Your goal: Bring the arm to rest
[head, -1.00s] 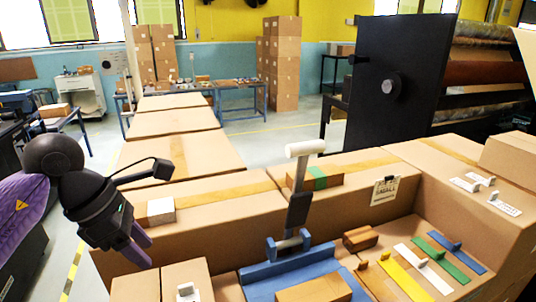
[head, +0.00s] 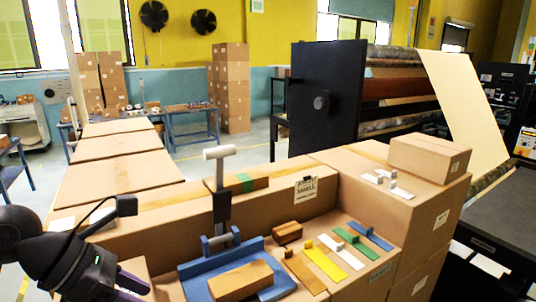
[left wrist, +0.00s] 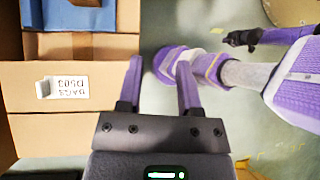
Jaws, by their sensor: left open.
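My left gripper (left wrist: 160,86) is open in the left wrist view, its two purple fingers apart with nothing between them. Below it is grey-green floor, with the cardboard boxes just to the left.
A blue holder (head: 196,290) with a grey-handled tool (head: 221,205) stands on stacked boxes (head: 310,212). Coloured strips (head: 326,262) lie right of it. A labelled box (left wrist: 72,88) is close to my left gripper. A black roll machine (head: 324,130) stands behind.

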